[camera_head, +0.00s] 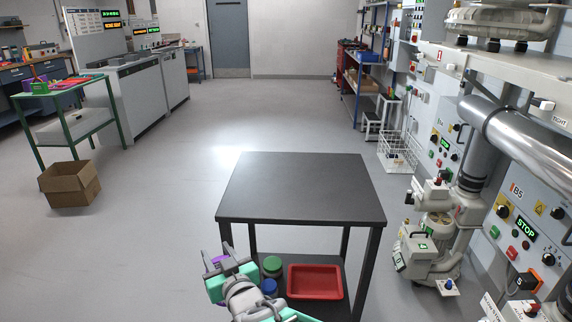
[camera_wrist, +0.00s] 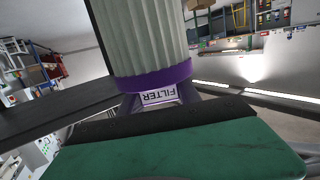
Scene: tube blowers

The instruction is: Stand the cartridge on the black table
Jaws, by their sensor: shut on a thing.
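The cartridge (camera_wrist: 145,40) has a pale pleated body, a purple band and a label reading FILTER, upside down in the wrist view. My gripper (camera_wrist: 160,100) is shut on it at the purple end. In the head view my gripper (camera_head: 231,258) is just off the near left corner of the black table (camera_head: 300,185). Only a bit of purple (camera_head: 218,260) shows beside the fingers there; the rest of the cartridge is hidden. The table's top is bare.
The table's lower shelf holds a red tray (camera_head: 315,282), a green-lidded jar (camera_head: 272,266) and a blue-lidded jar (camera_head: 268,287). Blower machines (camera_head: 440,235) and control panels line the right. A cardboard box (camera_head: 70,185) and a green-framed cart (camera_head: 75,130) stand left. Floor between is clear.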

